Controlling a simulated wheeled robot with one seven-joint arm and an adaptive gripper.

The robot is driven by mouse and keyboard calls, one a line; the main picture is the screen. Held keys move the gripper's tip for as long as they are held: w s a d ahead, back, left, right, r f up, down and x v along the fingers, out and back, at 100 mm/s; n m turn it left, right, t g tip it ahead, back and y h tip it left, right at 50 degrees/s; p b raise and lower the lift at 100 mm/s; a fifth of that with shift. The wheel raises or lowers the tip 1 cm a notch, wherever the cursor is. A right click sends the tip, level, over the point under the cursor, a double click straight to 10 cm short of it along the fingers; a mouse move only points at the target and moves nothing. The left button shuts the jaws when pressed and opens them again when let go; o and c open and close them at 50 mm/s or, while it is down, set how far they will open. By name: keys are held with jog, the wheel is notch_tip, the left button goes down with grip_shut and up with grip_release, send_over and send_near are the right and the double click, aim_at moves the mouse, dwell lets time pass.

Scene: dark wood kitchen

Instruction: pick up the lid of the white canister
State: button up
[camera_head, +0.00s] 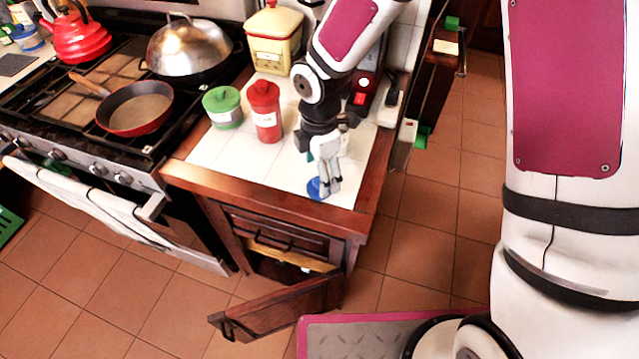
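My gripper (326,188) points down over the front right part of the white-tiled counter. Its pale fingertips are close to a small blue round piece (314,189) low near the counter's front edge. The blue piece looks like a lid, partly hidden by the fingers. I cannot tell whether the fingers touch or grip it. No plainly white canister shows. A green-lidded canister (224,110) with a pale label and a red canister (266,115) with a red lid stand upright to the left. A cream canister (274,45) with a lid stands at the back.
A red appliance (366,88) stands at the back right, partly behind my arm. The stove (70,95) on the left holds a red pan (137,108), a domed wok (188,47) and a red kettle (78,38). A cabinet door (280,305) hangs open below the counter.

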aim_at(319, 181)
jog(key=shift+f, duration=1.95)
jog(key=c, duration=1)
jog(key=shift+c, duration=0.2)
jog(key=shift+r, duration=0.15)
